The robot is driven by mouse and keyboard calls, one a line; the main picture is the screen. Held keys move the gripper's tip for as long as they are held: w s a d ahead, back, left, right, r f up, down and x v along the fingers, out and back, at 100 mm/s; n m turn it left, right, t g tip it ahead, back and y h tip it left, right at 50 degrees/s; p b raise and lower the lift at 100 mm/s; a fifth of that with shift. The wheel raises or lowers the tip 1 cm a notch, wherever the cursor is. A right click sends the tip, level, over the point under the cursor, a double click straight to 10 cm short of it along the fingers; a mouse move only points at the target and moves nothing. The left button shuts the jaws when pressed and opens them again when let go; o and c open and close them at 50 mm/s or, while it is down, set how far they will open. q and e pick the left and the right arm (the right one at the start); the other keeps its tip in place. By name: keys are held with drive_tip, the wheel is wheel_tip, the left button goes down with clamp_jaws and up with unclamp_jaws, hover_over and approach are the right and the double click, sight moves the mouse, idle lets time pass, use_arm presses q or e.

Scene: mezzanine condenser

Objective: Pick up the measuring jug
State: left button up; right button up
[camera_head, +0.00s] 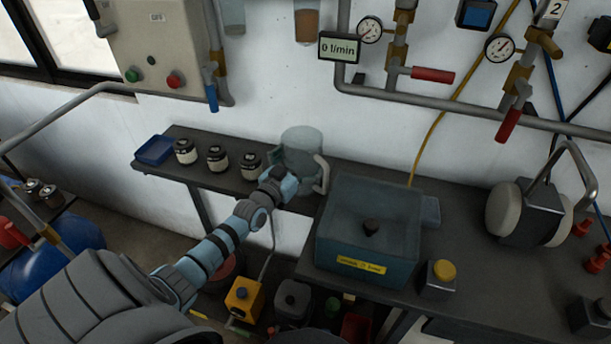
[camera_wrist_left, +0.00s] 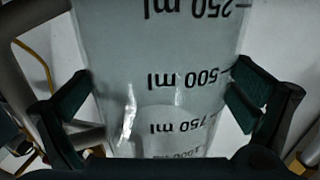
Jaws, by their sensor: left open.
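The measuring jug (camera_head: 302,148) is a clear, pale cylinder standing upright on the dark shelf, its pale handle (camera_head: 323,174) on the right. My left gripper (camera_head: 287,184) is at its near side and hides its lower front. In the left wrist view, the jug (camera_wrist_left: 160,50) fills the middle, its printed millilitre marks upside down. The open fingers of my left gripper (camera_wrist_left: 160,88) stand on either side of the jug wall; I cannot tell whether they touch it. The handle shows below the left finger. My right gripper is not in view.
Several dark jars (camera_head: 217,158) and a blue tray (camera_head: 154,150) stand left of the jug on the shelf (camera_head: 205,186). A blue-grey box (camera_head: 369,243) is close on the right, on a bench. Pipes and gauges (camera_head: 370,30) hang on the wall above.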

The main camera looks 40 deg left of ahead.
use_arm(q)
drive_tip(key=shift+s+r, duration=0.1)
drive_tip(key=shift+r, duration=0.05)
drive_tip(key=c, duration=1.2)
drive_tip(key=shift+r, duration=0.1)
